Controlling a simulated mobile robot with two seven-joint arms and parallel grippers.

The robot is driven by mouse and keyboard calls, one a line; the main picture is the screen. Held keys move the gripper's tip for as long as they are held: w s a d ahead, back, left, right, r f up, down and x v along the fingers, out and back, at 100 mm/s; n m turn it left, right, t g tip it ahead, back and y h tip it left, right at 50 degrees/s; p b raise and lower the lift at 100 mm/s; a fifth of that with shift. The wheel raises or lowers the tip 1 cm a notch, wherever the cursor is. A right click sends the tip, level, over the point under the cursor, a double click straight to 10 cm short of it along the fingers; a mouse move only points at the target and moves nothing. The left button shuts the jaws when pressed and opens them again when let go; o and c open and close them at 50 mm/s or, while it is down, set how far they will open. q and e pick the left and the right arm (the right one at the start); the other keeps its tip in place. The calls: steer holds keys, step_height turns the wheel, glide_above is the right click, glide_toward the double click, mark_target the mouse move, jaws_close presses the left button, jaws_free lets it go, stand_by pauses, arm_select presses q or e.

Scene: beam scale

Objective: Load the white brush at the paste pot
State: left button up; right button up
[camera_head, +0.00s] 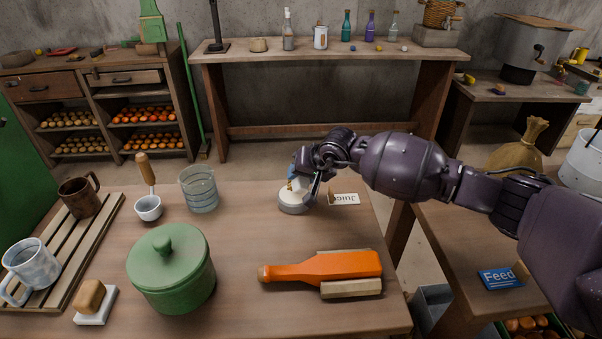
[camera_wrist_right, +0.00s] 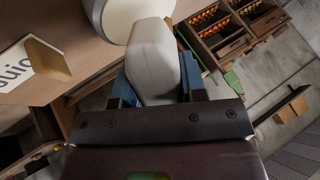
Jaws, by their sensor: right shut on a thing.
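My right gripper (camera_head: 303,181) reaches in from the right over the table and is shut on a pale block-like thing, seemingly the white brush (camera_head: 299,184). In the right wrist view the pale body of the brush (camera_wrist_right: 153,58) sits between the blue fingers (camera_wrist_right: 158,88). The round white pot (camera_head: 293,204), seemingly the paste pot, stands on the table just under the gripper. It also shows at the top of the right wrist view (camera_wrist_right: 130,14). The brush overlaps the pot in both views; I cannot tell whether they touch. My left gripper is not in view.
An orange bottle (camera_head: 335,267) lies in front. A green lidded pot (camera_head: 171,280), a glass (camera_head: 199,190) and a small cup (camera_head: 148,208) stand to the left. The table between them is clear.

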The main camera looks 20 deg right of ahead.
steer(key=shift+f, duration=0.25)
stand_by(0.3)
steer(key=shift+r, duration=0.15)
stand_by(0.4)
steer(key=shift+r+p, duration=0.9)
steer(key=shift+r, duration=2.5)
